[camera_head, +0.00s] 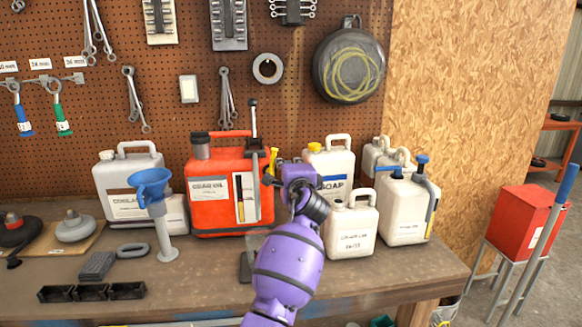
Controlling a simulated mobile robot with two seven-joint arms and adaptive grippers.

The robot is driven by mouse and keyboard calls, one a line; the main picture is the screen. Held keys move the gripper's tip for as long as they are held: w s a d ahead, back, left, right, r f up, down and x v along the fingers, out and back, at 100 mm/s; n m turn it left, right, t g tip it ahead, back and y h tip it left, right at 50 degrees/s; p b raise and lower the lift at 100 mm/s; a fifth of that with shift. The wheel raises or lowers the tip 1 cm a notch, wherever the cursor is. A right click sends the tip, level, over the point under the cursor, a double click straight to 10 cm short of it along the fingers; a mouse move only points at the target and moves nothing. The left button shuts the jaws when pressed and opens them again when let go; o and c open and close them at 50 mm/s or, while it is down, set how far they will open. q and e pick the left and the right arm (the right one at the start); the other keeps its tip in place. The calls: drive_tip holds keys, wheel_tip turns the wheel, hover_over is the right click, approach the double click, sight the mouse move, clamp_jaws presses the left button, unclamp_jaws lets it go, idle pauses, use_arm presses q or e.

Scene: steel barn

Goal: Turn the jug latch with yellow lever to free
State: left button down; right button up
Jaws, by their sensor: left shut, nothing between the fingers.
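A red-orange jug (205,221) stands on the bench against the pegboard. A small yellow lever (272,160) shows at its right edge, upright and slightly tilted; the latch behind it is mostly hidden by my gripper. My left gripper (268,181) is shut and empty, close beside the lower part of the yellow lever. I cannot tell whether it touches the lever. My purple left arm rises from the bottom middle and covers the bench right of the red jug. My right gripper is not in view.
White jugs stand at right, including the soap jug (335,163), a small jug (351,229) and a blue-capped jug (404,209). A blue funnel (150,185) and a grey-white jug (118,172) are at left. Black trays (90,292) lie at the front left.

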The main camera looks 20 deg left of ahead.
use_arm(q)
drive_tip(key=shift+s+a+r+n, duration=0.1)
drive_tip(key=shift+a+r+n, duration=0.15)
drive_tip(key=shift+n, duration=0.15)
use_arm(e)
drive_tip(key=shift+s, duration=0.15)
use_arm(q)
drive_tip(key=shift+f, duration=0.15)
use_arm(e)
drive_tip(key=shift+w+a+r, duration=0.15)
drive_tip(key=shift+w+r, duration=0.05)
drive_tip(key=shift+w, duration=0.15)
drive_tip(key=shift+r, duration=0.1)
